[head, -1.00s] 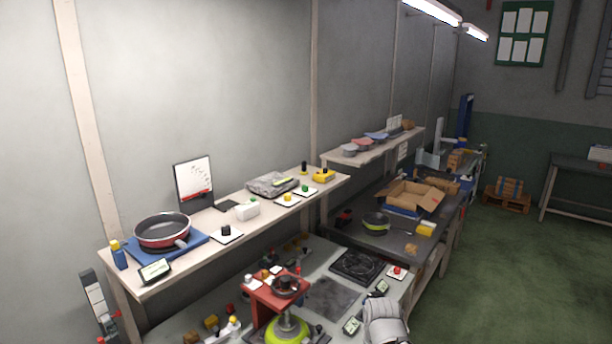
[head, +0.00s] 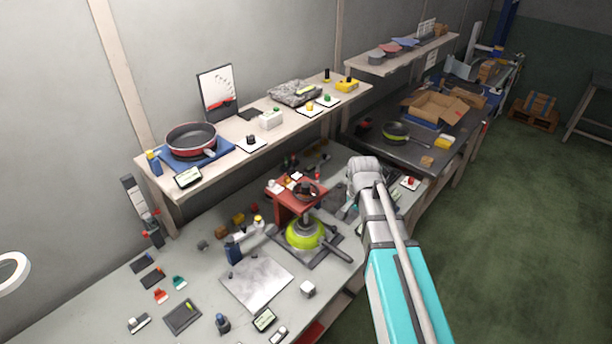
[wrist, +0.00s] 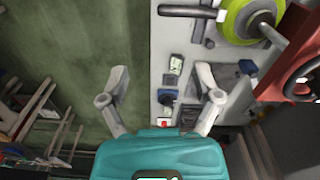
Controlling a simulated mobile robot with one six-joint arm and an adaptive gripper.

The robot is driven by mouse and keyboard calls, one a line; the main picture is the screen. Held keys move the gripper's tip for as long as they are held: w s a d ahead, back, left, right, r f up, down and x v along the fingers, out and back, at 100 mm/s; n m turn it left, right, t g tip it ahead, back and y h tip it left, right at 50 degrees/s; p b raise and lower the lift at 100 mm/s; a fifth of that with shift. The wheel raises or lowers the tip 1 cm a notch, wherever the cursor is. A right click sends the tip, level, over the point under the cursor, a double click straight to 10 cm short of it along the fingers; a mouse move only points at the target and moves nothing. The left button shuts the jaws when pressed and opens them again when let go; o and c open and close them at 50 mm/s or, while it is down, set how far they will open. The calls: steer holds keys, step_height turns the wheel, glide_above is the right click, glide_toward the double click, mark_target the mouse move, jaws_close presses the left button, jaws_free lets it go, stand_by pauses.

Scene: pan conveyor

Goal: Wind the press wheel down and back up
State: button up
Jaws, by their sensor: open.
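The red press (head: 287,203) stands on the lower bench, with its dark round wheel (head: 307,191) on top. A green pan (head: 304,233) sits under the press, its dark handle pointing to the lower right. In the wrist view the press's red frame (wrist: 279,72) is cut off at the right edge, and the green pan (wrist: 233,22) is at the top right. My gripper (wrist: 161,76) is open and empty, its two fingers wide apart, to the left of the press in the wrist view. In the head view my arm partly hides it, just right of the press.
The upper shelf holds a red pan (head: 191,140) on a blue mat. A grey plate (head: 256,283) and several small parts lie on the bench in front of the press. A cardboard box (head: 437,106) stands on the far table. Green floor (head: 510,230) is open at the right.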

mark_target(306, 185)
steer(key=w+a+r+m+p, duration=1)
steer(key=w+a+r+p, duration=0.1)
steer(key=w+a, duration=0.4)
steer(key=shift+a+r, duration=0.55)
steer(key=shift+r, duration=0.2)
steer(key=shift+f, duration=0.1)
step_height(306, 185, down, 14)
steer(key=b, duration=1.3)
steer(key=shift+r+b, duration=0.25)
steer(key=shift+b, duration=0.05)
jaws_close()
steer(key=shift+s, duration=0.1)
